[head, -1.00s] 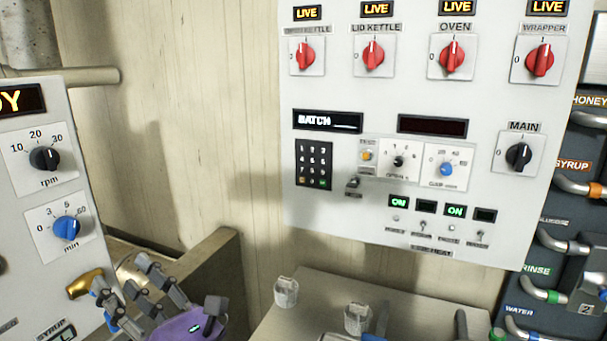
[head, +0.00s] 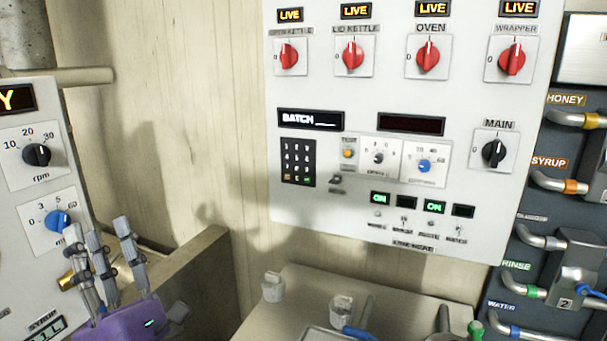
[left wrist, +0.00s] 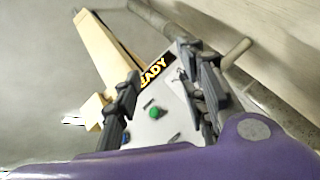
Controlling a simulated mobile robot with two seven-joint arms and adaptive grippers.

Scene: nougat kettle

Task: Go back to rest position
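My left gripper (head: 110,262), purple with grey jointed fingers, stands in the lower left of the head view, fingers pointing up. It is in front of the left control panel (head: 30,190) with its rpm and min dials. In the left wrist view its fingers (left wrist: 160,100) are spread apart with nothing between them. Behind them the panel shows a lit sign (left wrist: 153,72) and a green button (left wrist: 154,113). My right gripper is not in the views.
A large white panel (head: 370,90) with red switches, a keypad (head: 298,162) and dials hangs on the wall. Below it a grey bench (head: 290,310) holds two small cups (head: 273,287). Pipe taps (head: 560,183) line the right. A brown low wall (head: 195,280) stands beside my left gripper.

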